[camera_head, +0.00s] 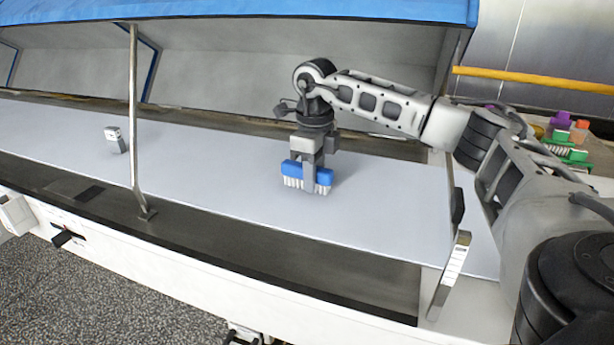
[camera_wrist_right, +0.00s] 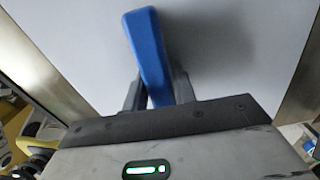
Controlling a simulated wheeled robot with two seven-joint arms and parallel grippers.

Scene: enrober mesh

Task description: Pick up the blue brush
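The blue brush (camera_head: 323,176), with white bristles pointing down, is at the middle of the pale belt (camera_head: 225,180). My right gripper (camera_head: 308,175) points down over it, with one finger in front of its blue body. In the right wrist view the blue brush (camera_wrist_right: 148,50) runs between the two fingers of my right gripper (camera_wrist_right: 158,90), which lie close against both its sides. The bristles are at or just above the belt; I cannot tell if they touch it. My left gripper is not in view.
A slanted metal post (camera_head: 134,110) stands at the belt's front edge, left of the brush. A small grey block (camera_head: 115,139) is farther left on the belt. A blue-edged hood (camera_head: 250,10) hangs above. Several coloured brushes (camera_head: 568,140) are at the far right.

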